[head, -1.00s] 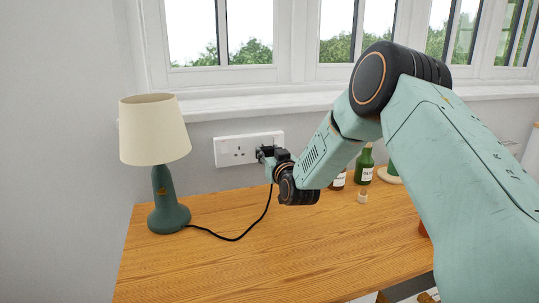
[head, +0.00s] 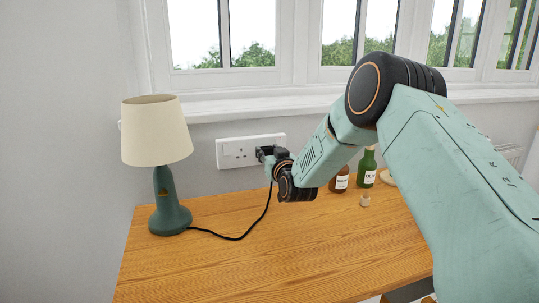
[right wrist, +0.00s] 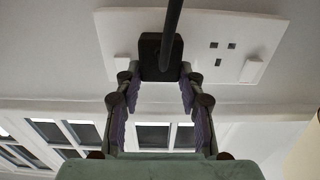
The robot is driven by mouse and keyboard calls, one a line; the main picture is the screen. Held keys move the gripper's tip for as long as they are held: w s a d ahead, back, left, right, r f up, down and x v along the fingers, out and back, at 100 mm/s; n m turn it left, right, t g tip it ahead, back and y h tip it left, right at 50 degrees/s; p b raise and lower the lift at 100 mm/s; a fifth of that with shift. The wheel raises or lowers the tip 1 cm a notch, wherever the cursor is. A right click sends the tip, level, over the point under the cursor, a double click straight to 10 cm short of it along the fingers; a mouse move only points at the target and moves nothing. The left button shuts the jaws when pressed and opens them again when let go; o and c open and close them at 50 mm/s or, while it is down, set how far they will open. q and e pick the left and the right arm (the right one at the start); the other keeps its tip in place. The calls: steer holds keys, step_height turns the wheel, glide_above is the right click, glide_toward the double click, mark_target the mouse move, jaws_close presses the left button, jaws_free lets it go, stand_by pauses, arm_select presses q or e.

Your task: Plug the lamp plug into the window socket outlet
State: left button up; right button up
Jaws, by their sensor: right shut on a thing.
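The white double socket (head: 225,153) is on the wall below the window sill; its left outlet's holes show in the head view. My right gripper (head: 264,154) is at the right outlet, shut on the black lamp plug (right wrist: 160,58). In the right wrist view, the plug is between the fingertips (right wrist: 158,75), against or just before the socket plate (right wrist: 262,32); I cannot tell whether its pins are in. The black cord (head: 268,203) runs from there to the green lamp (head: 168,205) with a cream shade. My left gripper is not in view.
The wooden desk (head: 215,270) is mostly clear at the front. The window sill (head: 230,106) runs above the socket.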

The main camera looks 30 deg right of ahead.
steer(key=shift+w+d+r, duration=0.1)
steer(key=shift+w, duration=0.2)
steer(key=o, duration=1.4)
steer(key=shift+c, duration=0.2)
steer(key=v, duration=1.2)
